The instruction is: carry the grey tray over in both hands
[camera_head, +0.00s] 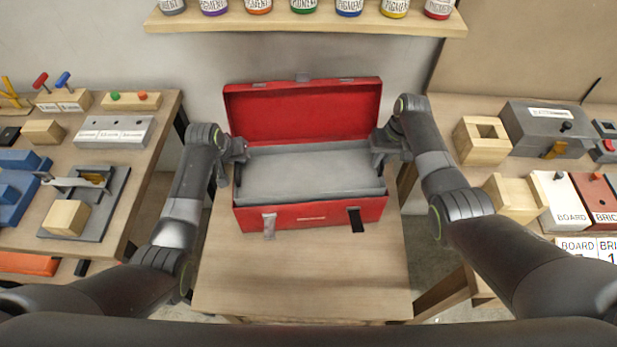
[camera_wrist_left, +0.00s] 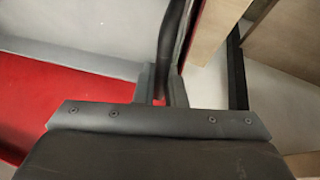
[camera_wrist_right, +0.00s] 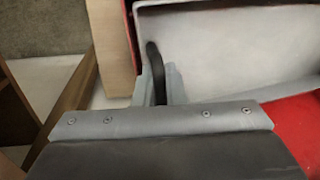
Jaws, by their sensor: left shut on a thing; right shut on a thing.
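The grey tray (camera_head: 312,172) sits in the open red toolbox (camera_head: 310,213), level with or just above its rim; I cannot tell whether it rests on the box. My left gripper (camera_head: 238,157) is shut on the tray's left end. In the left wrist view its fingers (camera_wrist_left: 162,92) close on a dark handle-like strip beside the tray (camera_wrist_left: 90,45). My right gripper (camera_head: 378,158) is shut on the tray's right end. In the right wrist view its fingers (camera_wrist_right: 158,92) close on a similar dark strip beside the tray (camera_wrist_right: 220,50). The tray looks empty.
The toolbox stands on a small wooden table (camera_head: 300,270) with clear room in front. Its raised red lid (camera_head: 303,110) stands behind the tray. Benches with blocks flank it left (camera_head: 150,165) and right (camera_head: 470,105). A shelf (camera_head: 305,20) of pigment jars hangs above.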

